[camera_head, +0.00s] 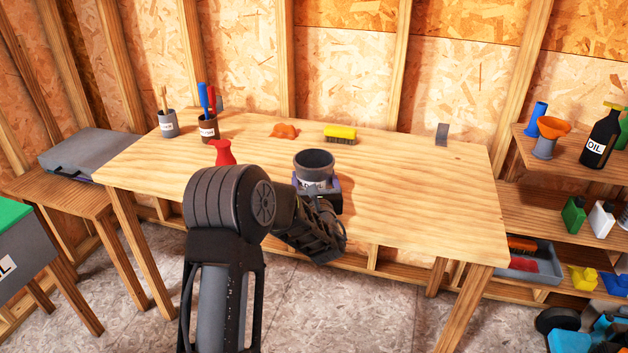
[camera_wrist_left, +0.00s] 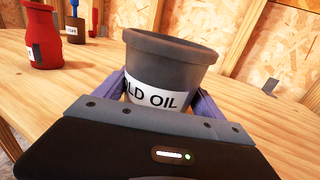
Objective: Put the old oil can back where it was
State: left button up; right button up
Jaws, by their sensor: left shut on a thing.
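The old oil can (camera_head: 314,161) is a dark grey, open-topped pot with a white label. In the left wrist view the can (camera_wrist_left: 168,62) shows "OLD OIL" facing me, roughly upright. My left gripper (camera_head: 318,186) is shut on it, with a bluish finger on each side. My left arm reaches in from below and hides part of the bench front. The can is over the front middle of the wooden workbench (camera_head: 415,190). Its base is hidden, so I cannot tell whether it touches the top. My right gripper is not in view.
A red bottle (camera_head: 222,153) stands left of the can. A grey cup (camera_head: 168,124), a brown cup with tools (camera_head: 208,130), an orange item (camera_head: 285,131) and a yellow brush (camera_head: 340,134) sit farther back. The bench's right half is mostly clear. Shelves (camera_head: 555,215) stand at right.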

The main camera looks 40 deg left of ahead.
pick_arm(q)
jog(key=shift+f, duration=0.2)
jog(key=shift+f, duration=0.1)
jog(key=o, duration=1.6)
jog(key=shift+r, duration=0.25)
jog(key=b+v, duration=0.1)
jog(key=v, duration=1.1)
jog(key=shift+f, duration=0.1)
